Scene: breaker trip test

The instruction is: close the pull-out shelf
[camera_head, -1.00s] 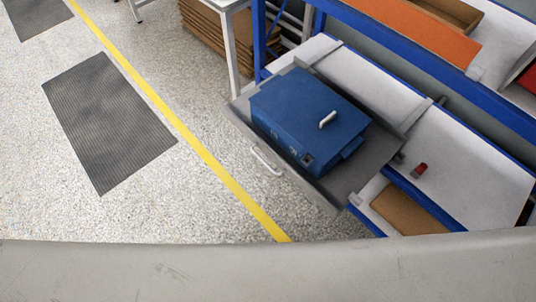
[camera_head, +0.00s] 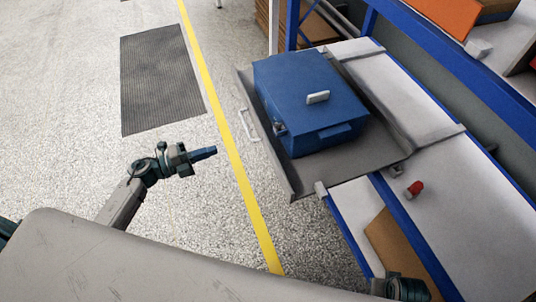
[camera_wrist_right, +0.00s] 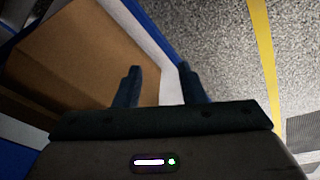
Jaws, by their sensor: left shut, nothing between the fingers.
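The pull-out shelf (camera_head: 378,153) is a grey tray standing out from the blue-framed rack toward the aisle. Its white handle (camera_head: 249,126) is on the left front edge. A blue box (camera_head: 310,95) with a pale grip on top rests on the tray. My left gripper (camera_head: 212,152) is shut and empty, left of the handle and apart from it. My right gripper's two fingers (camera_wrist_right: 158,72) stand apart and empty in the right wrist view, with a brown cardboard surface beyond them. Only a dark part of the right arm shows at the bottom of the head view.
A small red object (camera_head: 415,188) lies on the white rack surface right of the tray. A brown box (camera_head: 400,248) sits lower in the rack. The speckled floor with a yellow line (camera_head: 232,150) and a dark mat (camera_head: 160,80) is open on the left.

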